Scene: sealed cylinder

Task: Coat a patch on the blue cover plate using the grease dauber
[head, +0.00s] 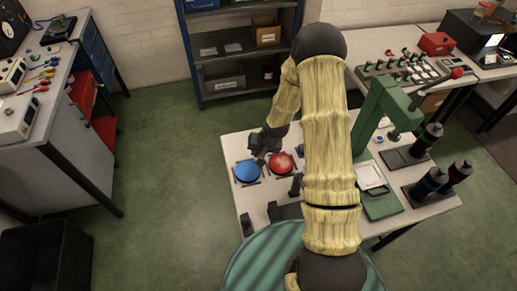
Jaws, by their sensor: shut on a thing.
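The blue cover plate (246,172) is a round blue disc on a dark base, near the left edge of the white table. My gripper (261,150) is above the table, just beyond the blue plate and a little to its right. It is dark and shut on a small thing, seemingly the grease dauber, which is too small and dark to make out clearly. I cannot tell whether that thing touches anything. A red disc (281,163) sits right of the blue plate. My arm hides the middle of the table.
Dark bottles (427,139) stand on black bases at the right. A small black block (247,224) lies at the table's left front.

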